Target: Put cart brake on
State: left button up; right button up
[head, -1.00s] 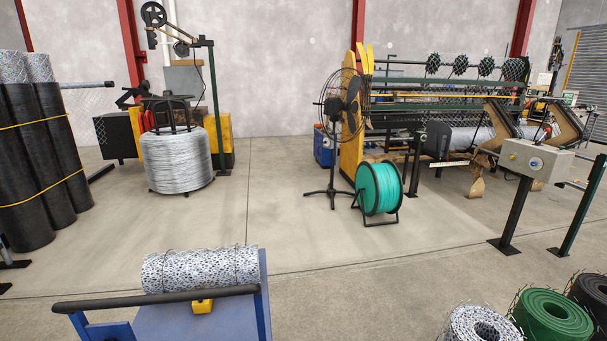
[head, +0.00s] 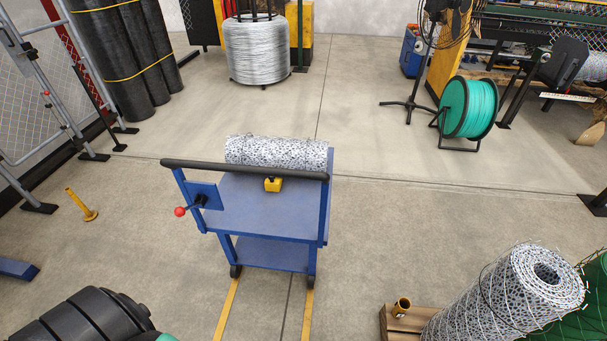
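A blue two-shelf cart (head: 255,208) stands on the floor in the middle of the head view. It has a black push handle (head: 235,169) along its near top edge. A brake lever with a red knob (head: 180,211) sticks out to the left from a blue plate (head: 204,195) on the cart's left side. Neither of my grippers is in view.
Yellow floor lines (head: 229,308) run from the cart's wheels toward me. Mesh rolls (head: 500,300) fill the lower right. A teal spool (head: 468,107) stands farther back. Floor around the cart is mostly clear.

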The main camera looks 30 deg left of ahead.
aim_at(180, 211)
jog(key=u, duration=1.95)
